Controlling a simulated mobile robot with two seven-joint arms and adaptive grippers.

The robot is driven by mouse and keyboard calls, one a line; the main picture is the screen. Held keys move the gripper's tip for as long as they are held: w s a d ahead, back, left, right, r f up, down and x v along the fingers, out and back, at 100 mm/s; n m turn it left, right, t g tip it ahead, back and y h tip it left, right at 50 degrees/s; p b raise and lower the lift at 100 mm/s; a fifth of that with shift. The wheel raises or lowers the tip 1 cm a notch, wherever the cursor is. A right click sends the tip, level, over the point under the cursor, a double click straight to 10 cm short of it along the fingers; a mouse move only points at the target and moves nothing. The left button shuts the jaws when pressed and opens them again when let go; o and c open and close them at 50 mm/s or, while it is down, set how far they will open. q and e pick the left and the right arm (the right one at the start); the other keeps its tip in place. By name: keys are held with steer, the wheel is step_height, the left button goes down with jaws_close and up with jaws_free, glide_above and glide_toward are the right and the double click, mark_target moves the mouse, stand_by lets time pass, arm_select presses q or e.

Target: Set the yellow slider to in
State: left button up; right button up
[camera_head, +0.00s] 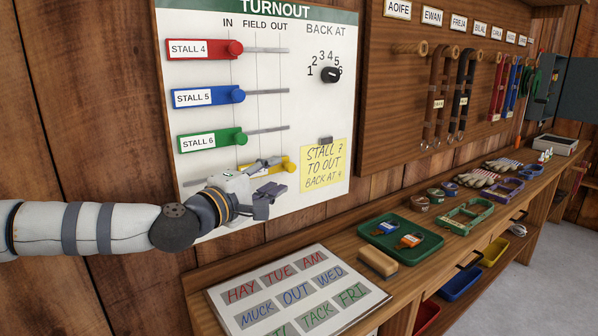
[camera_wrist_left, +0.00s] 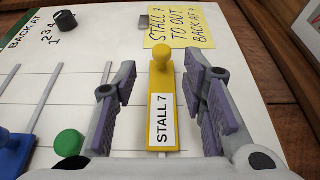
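The yellow slider (camera_head: 289,164), labelled STALL 7 in the left wrist view (camera_wrist_left: 163,100), is on the lowest rail of the white turnout board (camera_head: 305,205). Its knob is at the right, under the OUT column. My left gripper (camera_head: 268,184) is at the slider and partly hides it in the head view. In the left wrist view its two fingers (camera_wrist_left: 162,92) are apart, one on each side of the yellow slider, with gaps showing between them and it. My right gripper is not in view.
The red slider (camera_head: 204,49), blue slider (camera_head: 208,96) and green slider (camera_head: 212,139) sit above, knobs under IN. A black dial (camera_head: 330,74) and yellow note (camera_head: 323,166) are on the board. Below, a bench holds a lettered board (camera_head: 215,296), wooden block (camera_head: 378,262) and green tray (camera_head: 425,250).

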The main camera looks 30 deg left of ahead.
mark_target(291, 168)
arm_select(q)
steer(key=w+b, duration=0.1)
steer(key=w, duration=0.6)
steer(key=shift+f, duration=0.1)
jaws_close()
